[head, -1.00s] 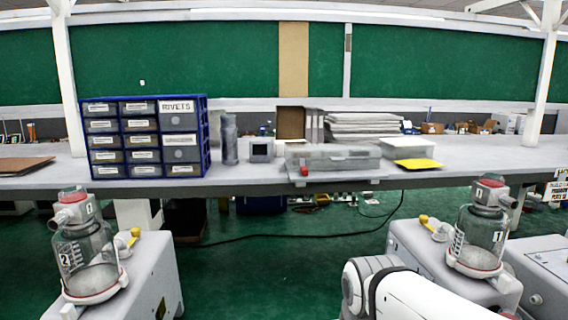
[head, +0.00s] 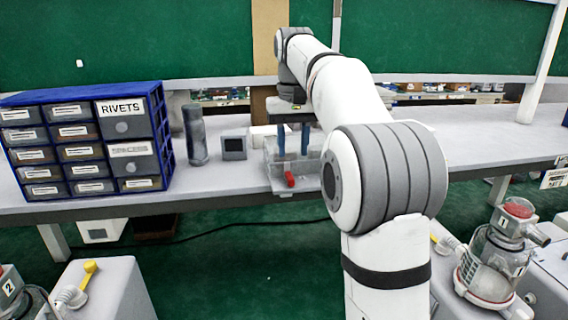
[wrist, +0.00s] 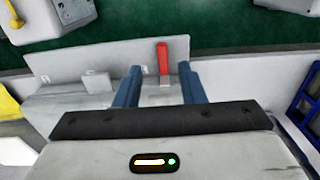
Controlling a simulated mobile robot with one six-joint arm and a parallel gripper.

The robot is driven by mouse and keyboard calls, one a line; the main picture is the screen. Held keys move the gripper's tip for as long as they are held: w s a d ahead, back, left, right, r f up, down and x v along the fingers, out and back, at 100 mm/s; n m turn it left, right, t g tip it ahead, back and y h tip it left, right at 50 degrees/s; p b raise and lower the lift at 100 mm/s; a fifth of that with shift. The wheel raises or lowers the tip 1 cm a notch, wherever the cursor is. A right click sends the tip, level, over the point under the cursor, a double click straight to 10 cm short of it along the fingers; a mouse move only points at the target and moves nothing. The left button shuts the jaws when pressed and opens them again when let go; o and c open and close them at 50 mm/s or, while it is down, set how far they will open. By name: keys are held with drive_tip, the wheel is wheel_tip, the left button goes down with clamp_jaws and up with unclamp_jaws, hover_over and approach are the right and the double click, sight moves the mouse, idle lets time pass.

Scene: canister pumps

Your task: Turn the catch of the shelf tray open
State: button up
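The clear shelf tray (head: 276,178) sits at the front of the bench, partly hidden by my arm. Its red catch (head: 290,180) is on the front side. In the wrist view, the red catch (wrist: 163,58) points away from the tray, beyond the fingertips and between them in the picture. My gripper (head: 293,150) points down over the tray with its two blue fingers apart. In the wrist view, my gripper (wrist: 160,72) is open with nothing held between the fingers. I cannot tell how far the fingertips are from the catch.
A blue drawer cabinet (head: 84,134) stands on the left of the bench. A dark cylinder (head: 195,134) and a small grey box (head: 234,147) stand left of the tray. Canister pumps stand below, one with a glass canister (head: 492,262) at right.

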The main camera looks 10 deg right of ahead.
sight(292, 179)
wheel_tip(292, 179, down, 8)
drive_tip(key=shift+s+a+r, duration=0.1)
drive_tip(key=shift+a+r, duration=0.05)
drive_tip(key=shift+r, duration=0.1)
drive_tip(key=shift+c, duration=0.4)
clamp_jaws()
